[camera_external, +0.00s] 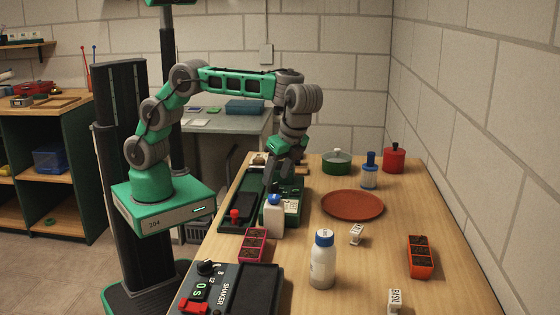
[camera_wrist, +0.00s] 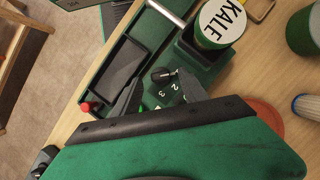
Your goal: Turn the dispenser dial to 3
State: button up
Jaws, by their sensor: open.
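The green dispenser (camera_external: 292,206) stands at the table's left side, partly behind a white bottle in the external view. In the wrist view its black dial knob (camera_wrist: 162,74) has a pale mark, and the white digits 2 and 3 show on the green face (camera_wrist: 172,92) beside it. Which digit the knob points to I cannot tell. My gripper (camera_wrist: 158,92) is open, its two dark fingers on either side of the dial area, with nothing between them that I can see as held. In the external view my gripper (camera_external: 280,172) points down over the dispenser; contact with the knob is unclear.
A KALE-labelled container (camera_wrist: 219,21) stands in the dispenser's holder close to the fingers. A white blue-capped bottle (camera_external: 273,218) stands in front of the dispenser. The shaker (camera_external: 226,290) is at the near left. A terracotta dish (camera_external: 352,205) lies to the right.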

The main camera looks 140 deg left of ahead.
aim_at(273, 188)
jog(key=b+x, duration=0.1)
jog(key=x, duration=0.1)
jog(key=shift+f, duration=0.3)
grip_shut()
dwell(0.3)
